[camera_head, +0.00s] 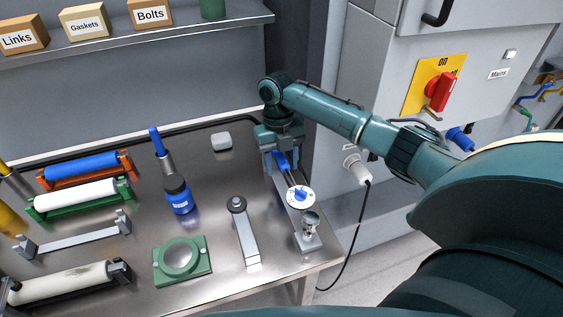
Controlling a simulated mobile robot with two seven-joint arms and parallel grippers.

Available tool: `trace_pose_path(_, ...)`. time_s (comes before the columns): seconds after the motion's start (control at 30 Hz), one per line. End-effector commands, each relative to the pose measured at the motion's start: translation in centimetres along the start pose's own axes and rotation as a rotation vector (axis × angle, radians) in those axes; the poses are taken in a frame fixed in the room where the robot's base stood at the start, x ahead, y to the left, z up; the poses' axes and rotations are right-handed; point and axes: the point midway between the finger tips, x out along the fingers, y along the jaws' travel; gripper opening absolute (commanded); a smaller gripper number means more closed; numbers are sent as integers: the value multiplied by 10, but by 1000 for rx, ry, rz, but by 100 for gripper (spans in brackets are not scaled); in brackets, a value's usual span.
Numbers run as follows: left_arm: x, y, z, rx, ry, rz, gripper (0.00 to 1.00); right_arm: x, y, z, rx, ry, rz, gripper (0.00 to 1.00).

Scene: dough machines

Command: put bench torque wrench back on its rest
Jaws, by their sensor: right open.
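The bench torque wrench has a blue handle (288,175) and a white round dial with a blue centre (300,197). It lies near the right end of the bench, over a long grey metal base that looks like its rest (312,241), with a small round metal post on the near end. My right gripper (281,162) is pointed down at the far end of the wrench. Its fingers are open, one on each side of the blue handle. Whether they touch it cannot be told. The handle's far end is hidden by the gripper. My left gripper is out of view.
Left of the wrench are a grey arm with a round knob (245,235), a green ring block (180,260) and a blue bottle (178,195). Roller stands (85,195) fill the left. A power cabinet with a red switch (438,92) stands behind my right arm.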

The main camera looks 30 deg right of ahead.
Motion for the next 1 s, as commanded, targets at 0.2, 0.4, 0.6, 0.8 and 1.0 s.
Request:
trace_pose_path(0.2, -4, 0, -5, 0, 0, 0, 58, -9, 0, -1, 0, -1, 0, 49)
trace_pose_path(0.4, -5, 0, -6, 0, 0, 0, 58, -15, 0, -2, 0, -2, 1, 49)
trace_pose_path(0.6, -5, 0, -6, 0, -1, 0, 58, -22, 0, -3, 0, -1, 1, 49)
trace_pose_path(0.8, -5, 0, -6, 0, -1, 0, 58, -29, 0, -5, 0, -2, 2, 49)
trace_pose_path(1.0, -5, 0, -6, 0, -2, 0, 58, -36, 0, -6, 1, -1, 1, 49)
